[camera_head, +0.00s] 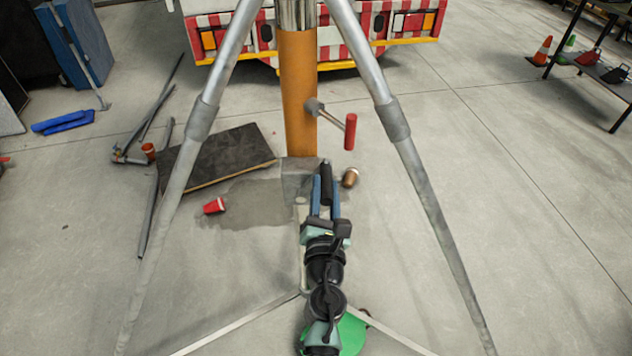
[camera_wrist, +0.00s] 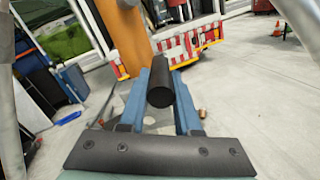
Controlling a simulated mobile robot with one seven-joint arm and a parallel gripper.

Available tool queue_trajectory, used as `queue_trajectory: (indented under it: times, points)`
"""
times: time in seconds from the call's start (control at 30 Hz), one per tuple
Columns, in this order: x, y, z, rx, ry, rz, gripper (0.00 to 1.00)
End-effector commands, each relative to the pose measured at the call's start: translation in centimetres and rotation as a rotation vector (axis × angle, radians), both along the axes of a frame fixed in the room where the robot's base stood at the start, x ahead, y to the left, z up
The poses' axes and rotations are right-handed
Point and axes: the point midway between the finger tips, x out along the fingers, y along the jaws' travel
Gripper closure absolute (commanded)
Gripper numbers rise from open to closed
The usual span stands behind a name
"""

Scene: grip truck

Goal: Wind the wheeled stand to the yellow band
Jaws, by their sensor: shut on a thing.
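The wheeled stand has an orange column (camera_head: 298,95) with a chrome section (camera_head: 296,14) at the top of the picture and splayed silver legs (camera_head: 420,185). A crank with a red handle (camera_head: 350,131) sticks out of the column's right side and hangs down. My gripper (camera_head: 326,186) is low in front of the column, below the red handle and apart from it. Its blue fingers are shut on a black cylindrical grip (camera_wrist: 161,84), which also shows in the head view (camera_head: 326,172). What the black grip joins to is hidden. I cannot make out a yellow band on the stand.
A red-and-white striped truck (camera_head: 340,38) stands behind. A dark board (camera_head: 222,158), pipes (camera_head: 157,115), a red cup (camera_head: 214,206) and a brown cup (camera_head: 350,177) lie on the floor. A shelf (camera_head: 590,62) and cones (camera_head: 542,50) are at far right. Floor right of the stand is clear.

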Motion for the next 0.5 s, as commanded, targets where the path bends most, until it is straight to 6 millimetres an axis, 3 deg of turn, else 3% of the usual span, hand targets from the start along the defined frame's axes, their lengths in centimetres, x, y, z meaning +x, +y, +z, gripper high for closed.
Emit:
queue_trajectory:
  times: [0.03,0.3,0.5]
  points:
    - [-0.3,0.1,-1.6,-0.001,0.02,0.003,1.0]
    - [0.0,-2.6,-5.1,0.002,0.014,0.0,1.0]
    - [0.1,-3.8,-3.4,0.002,0.01,0.002,1.0]
